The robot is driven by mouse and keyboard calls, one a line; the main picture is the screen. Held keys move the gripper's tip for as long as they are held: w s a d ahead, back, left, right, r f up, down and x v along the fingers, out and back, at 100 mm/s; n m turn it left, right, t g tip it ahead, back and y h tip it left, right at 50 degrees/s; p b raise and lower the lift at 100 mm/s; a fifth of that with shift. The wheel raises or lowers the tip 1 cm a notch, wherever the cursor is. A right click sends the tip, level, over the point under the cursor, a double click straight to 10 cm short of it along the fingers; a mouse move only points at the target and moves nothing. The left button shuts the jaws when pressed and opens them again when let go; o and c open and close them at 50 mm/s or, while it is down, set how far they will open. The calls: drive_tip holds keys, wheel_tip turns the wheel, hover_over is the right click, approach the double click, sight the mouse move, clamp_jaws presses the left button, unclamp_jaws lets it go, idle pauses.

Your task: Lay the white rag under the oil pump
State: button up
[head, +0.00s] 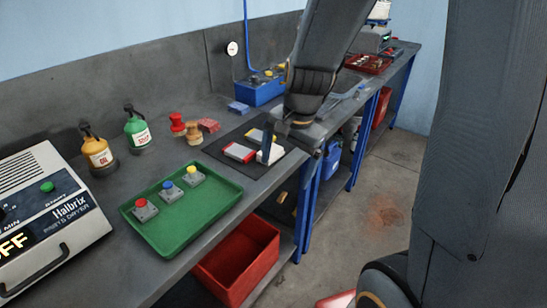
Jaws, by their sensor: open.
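My gripper (269,156) is open, pointing down over a dark mat (225,166) on the bench. A flat white pad with red edges (240,152) lies on the mat just left of the gripper. A pale pad with yellow (256,136) lies behind it, partly hidden by the gripper. I cannot tell whether either is the white rag. An orange bottle with a black pump top (97,153), its label seeming to read OIL, stands upright at the left. A green bottle of the same shape (138,132) stands right of it. Nothing else is clearly an oil pump.
A green tray (178,233) with several button boxes lies in front. A Halbrix machine (45,215) fills the left. A blue box (262,91) and a red tray (368,64) stand farther back. A red crate (238,262) sits below the bench. Floor at right is mostly open.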

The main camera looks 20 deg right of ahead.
drive_tip(key=w+m, duration=0.4)
drive_tip(key=m, duration=0.2)
drive_tip(key=w+d+r+m+t+y, duration=0.1)
drive_tip(key=w+m, duration=0.4)
drive_tip(key=m, duration=0.1)
drive_tip(key=w+d+m+p, duration=0.1)
drive_tip(key=w+m, duration=0.4)
drive_tip(key=m, duration=0.1)
drive_tip(key=shift+w+d+r+t+y, duration=0.15)
drive_tip(key=shift+w+r+t+y, duration=0.1)
drive_tip(key=shift+r+t+y, duration=0.1)
drive_tip(key=shift+p+x, duration=0.65)
drive_tip(key=shift+x, duration=3.2)
drive_tip(key=c, duration=1.2)
